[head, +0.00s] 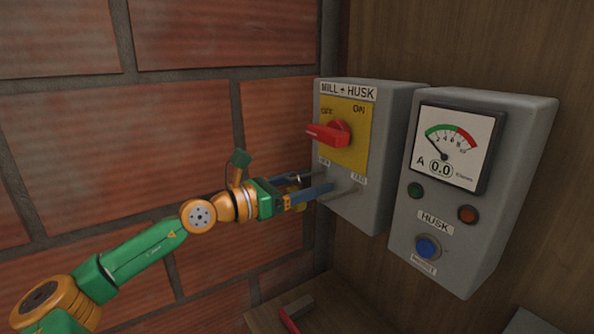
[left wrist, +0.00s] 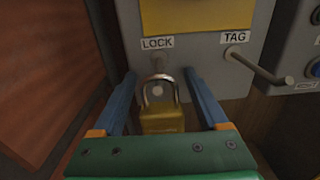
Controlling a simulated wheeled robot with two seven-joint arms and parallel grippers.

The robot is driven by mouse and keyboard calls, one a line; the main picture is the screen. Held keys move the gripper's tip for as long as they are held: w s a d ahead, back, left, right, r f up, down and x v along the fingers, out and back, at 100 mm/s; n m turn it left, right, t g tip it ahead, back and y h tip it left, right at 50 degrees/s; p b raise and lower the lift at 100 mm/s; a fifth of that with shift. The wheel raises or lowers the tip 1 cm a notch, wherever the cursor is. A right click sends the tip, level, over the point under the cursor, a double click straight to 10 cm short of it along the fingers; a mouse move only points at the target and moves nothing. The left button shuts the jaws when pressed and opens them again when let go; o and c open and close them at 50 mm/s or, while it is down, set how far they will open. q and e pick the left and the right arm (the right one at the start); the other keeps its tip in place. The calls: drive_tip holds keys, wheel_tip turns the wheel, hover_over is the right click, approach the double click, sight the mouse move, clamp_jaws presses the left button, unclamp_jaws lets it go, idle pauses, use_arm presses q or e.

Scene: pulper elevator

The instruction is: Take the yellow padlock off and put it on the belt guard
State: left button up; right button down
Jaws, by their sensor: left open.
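The yellow padlock (left wrist: 162,119) is upright in the left wrist view, its silver shackle (left wrist: 158,80) at the peg under the LOCK label. The shackle seems to hang on that peg, but the contact is unclear. In the head view the padlock is mostly hidden by my gripper. My left gripper (head: 318,189) is open, in front of the lower part of the MILL + HUSK switch box (head: 378,150). Its blue fingers (left wrist: 164,98) stand on either side of the padlock, with visible gaps. I cannot identify the belt guard. My right gripper is not in view.
The red switch handle (head: 328,134) is above my gripper, pointing left. A TAG peg (left wrist: 258,68) sticks out right of the padlock. The HUSK meter box (head: 466,240) stands to the right. A brick wall (head: 190,130) is at left. A red bar (head: 288,320) shows below.

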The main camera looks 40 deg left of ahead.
use_arm(q)
drive_tip(key=shift+w, duration=0.1)
drive_tip(key=shift+c, duration=0.2)
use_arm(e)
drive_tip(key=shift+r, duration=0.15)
use_arm(q)
clamp_jaws()
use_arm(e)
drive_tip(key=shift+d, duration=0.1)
